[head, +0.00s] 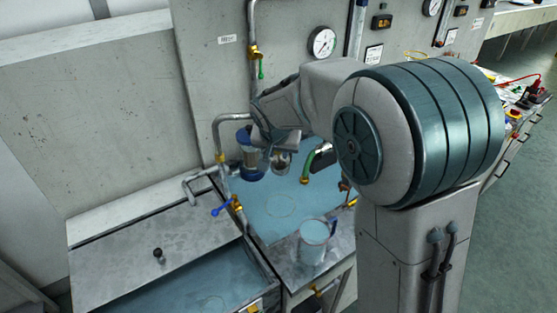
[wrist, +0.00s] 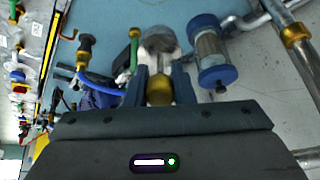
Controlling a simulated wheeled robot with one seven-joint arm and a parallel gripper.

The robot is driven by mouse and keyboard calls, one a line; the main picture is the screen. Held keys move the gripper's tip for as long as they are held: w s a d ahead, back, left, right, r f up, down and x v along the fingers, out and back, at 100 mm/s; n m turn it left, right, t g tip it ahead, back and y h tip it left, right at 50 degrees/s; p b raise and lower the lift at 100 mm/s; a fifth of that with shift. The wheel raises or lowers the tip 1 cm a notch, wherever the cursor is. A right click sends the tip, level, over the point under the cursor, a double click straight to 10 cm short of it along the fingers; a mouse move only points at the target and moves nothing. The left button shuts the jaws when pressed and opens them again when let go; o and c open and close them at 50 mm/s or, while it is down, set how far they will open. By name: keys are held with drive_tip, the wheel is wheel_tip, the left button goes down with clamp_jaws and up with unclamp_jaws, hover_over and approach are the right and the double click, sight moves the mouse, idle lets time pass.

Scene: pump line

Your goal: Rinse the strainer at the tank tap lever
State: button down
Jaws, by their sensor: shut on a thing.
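My gripper (head: 281,145) is shut on the strainer (head: 281,162), a small rounded greyish cup below the jaws. In the wrist view the two fingers of my gripper (wrist: 160,82) close on its brass part (wrist: 160,92), with the grey cup (wrist: 159,40) beyond the fingertips. The tap with a blue lever (head: 222,209) is on the pipe at the right end of the tank (head: 130,240), left of and below my gripper. The strainer is apart from it. A bent grey spout (head: 192,188) reaches over the tank. I cannot tell if water runs.
A filter housing with blue caps (head: 250,155) stands close left of the strainer; it also shows in the wrist view (wrist: 212,50). A green-handled hose end (head: 312,164) is close right. A clear jug (head: 314,240) stands on the bench. A pressure gauge (head: 322,42) is on the wall.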

drive_tip(key=shift+d, duration=0.55)
drive_tip(key=shift+a+b, duration=0.2)
drive_tip(key=shift+b, duration=0.1)
drive_tip(key=shift+a, duration=0.45)
drive_tip(key=shift+d, duration=0.1)
drive_tip(key=shift+d+b, duration=0.4)
drive_tip(key=shift+d, duration=0.15)
drive_tip(key=shift+s, duration=0.1)
